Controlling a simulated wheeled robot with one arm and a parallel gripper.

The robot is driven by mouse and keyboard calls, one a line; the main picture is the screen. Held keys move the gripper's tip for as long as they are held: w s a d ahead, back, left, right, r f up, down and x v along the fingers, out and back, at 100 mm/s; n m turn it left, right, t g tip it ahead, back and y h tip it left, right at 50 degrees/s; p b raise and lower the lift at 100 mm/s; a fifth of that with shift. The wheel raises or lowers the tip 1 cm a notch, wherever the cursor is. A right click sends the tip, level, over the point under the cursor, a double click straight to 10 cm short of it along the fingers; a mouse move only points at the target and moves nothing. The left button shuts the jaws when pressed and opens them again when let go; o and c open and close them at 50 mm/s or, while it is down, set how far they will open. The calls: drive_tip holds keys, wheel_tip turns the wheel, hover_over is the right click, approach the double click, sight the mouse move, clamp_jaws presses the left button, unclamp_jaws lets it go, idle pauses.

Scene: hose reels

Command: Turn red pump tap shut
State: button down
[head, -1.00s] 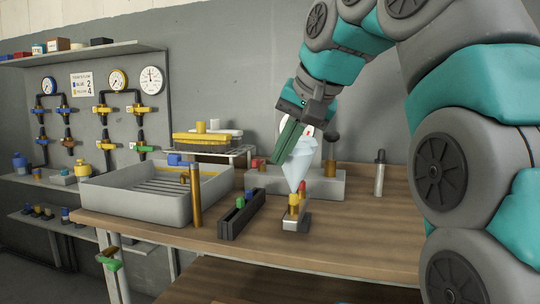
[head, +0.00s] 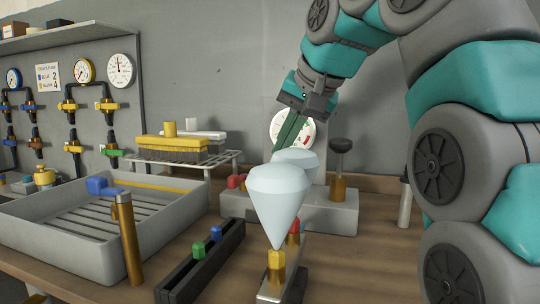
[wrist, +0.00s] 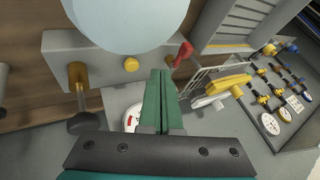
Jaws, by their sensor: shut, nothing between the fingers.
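In the wrist view the red tap (wrist: 184,54) shows at the block's right end, just right of my fingertips. My gripper (head: 281,147) has its green fingers together, empty, pointing down above the block. In the wrist view the fingers of my gripper (wrist: 160,76) lie side by side and look apart from the tap. A pale blue bulb (head: 280,200) hides part of the block and the area below the fingertips.
A black-knobbed brass plunger (head: 339,165) stands on the block, with a round gauge (head: 307,135) behind. Left are a grey basin (head: 60,236), a brass post with blue lever (head: 128,240) and a black rack (head: 205,262). Brushes (head: 172,146) lie on a wire shelf.

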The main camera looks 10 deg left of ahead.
sight(239, 178)
drive_tip(key=w+a+f, duration=0.4)
drive_tip(key=a+f, duration=0.3)
drive_tip(key=a, duration=0.1)
drive_tip(key=shift+f, duration=0.15)
idle(0.3)
